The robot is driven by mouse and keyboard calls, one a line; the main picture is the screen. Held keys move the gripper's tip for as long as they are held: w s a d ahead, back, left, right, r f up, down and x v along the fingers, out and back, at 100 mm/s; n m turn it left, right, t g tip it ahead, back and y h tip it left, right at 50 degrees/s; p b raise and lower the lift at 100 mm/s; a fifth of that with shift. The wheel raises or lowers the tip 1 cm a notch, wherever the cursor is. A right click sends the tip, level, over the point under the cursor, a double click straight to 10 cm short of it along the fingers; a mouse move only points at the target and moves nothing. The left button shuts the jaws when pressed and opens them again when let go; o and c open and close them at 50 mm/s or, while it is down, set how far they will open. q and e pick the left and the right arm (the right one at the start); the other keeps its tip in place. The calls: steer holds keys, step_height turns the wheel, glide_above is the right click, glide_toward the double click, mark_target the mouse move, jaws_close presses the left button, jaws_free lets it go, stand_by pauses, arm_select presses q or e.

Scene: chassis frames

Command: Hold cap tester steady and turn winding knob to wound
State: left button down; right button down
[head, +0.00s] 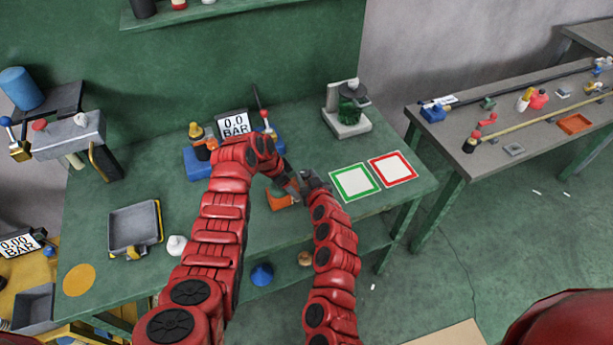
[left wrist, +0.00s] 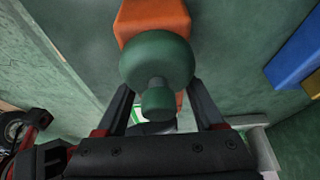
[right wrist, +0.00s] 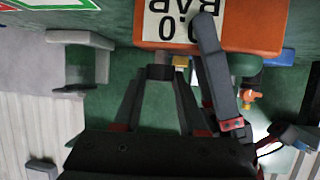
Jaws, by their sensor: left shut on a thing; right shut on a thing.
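The cap tester (head: 280,198) is an orange block at the front of the green bench, mostly hidden by my grippers in the head view. The left wrist view shows its orange body (left wrist: 153,18) with a round green part (left wrist: 157,60). My left gripper (head: 292,186) is shut on the orange body. In the right wrist view the tester (right wrist: 262,32) has a white "0.0 BAR" face, upside down. My right gripper (right wrist: 161,72) is shut at the tester's side, on what looks like the winding knob. The knob is mostly hidden, and its setting cannot be read.
Green-framed (head: 355,182) and red-framed (head: 393,169) white squares lie right of my grippers. A grey tray (head: 133,228) is at the left. Another bench stands at the right.

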steer(key=shift+f+m+h, duration=0.25)
steer(key=shift+m+h, duration=0.15)
steer(key=shift+a+r+m+h, duration=0.1)
steer(key=shift+r+m+h, duration=0.05)
steer(key=shift+m+h, duration=0.3)
steer(key=shift+r, duration=0.1)
steer(key=shift+c, duration=2.2)
jaws_free()
steer(key=shift+s+a+r, duration=0.1)
steer(key=shift+s, duration=0.4)
steer(key=v, duration=0.7)
